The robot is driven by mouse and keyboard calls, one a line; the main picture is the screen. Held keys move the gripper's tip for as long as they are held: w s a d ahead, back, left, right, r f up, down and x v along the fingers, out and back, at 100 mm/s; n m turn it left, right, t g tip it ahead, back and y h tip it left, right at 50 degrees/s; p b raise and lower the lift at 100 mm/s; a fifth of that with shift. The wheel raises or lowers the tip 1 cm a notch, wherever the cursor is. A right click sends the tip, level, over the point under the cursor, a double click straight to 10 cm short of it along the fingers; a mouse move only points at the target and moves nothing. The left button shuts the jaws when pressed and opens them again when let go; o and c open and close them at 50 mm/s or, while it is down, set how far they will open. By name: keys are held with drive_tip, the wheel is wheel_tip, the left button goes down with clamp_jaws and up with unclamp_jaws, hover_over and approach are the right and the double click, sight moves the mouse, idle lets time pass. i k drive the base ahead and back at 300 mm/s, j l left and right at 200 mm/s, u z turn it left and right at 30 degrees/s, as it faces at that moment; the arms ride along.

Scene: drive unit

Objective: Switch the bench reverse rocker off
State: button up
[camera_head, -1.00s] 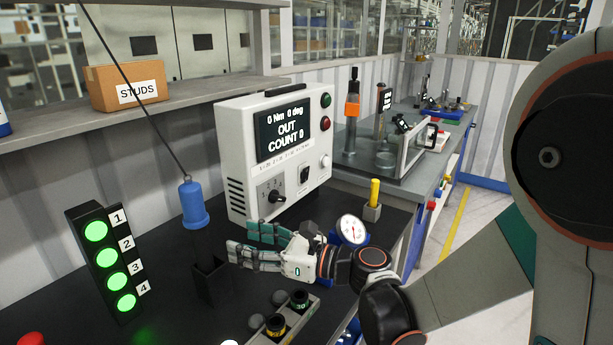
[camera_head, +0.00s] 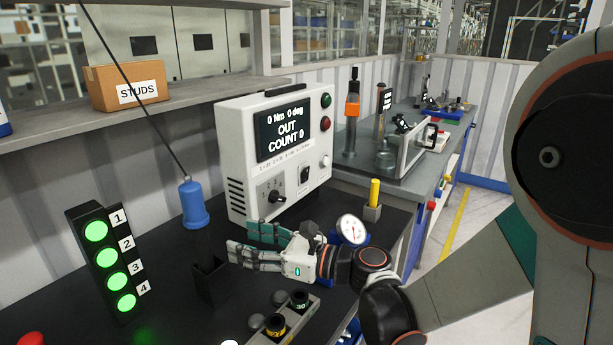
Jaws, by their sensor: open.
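The bench reverse rocker (camera_head: 304,174) appears as a small black switch on the lower front of the white controller box (camera_head: 236,140), right of a black rotary knob (camera_head: 277,197). Its position is too small to tell. The display (camera_head: 283,132) reads "0 Nm 0 deg OUT COUNT 0". My gripper (camera_head: 250,245) is open and empty. It is in front of and below the box, with its fingers pointing left over the dark bench. The rocker is not covered by my gripper.
A blue hanging tool (camera_head: 194,204) and a black open holder (camera_head: 210,279) are left of my gripper. A socket tray (camera_head: 288,322) lies in front. A round dial gauge (camera_head: 351,229) and a yellow-topped post (camera_head: 373,200) stand close on the right. A lit green light stack (camera_head: 108,260) stands at left.

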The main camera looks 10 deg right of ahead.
sight(305, 174)
drive_tip(key=i+u, duration=0.2)
drive_tip(key=u, duration=0.15)
drive_tip(key=i+l+u, duration=0.1)
drive_tip(key=u, duration=0.2)
drive_tip(key=i+l+u, duration=0.2)
drive_tip(key=u, duration=0.15)
drive_tip(key=i, duration=0.1)
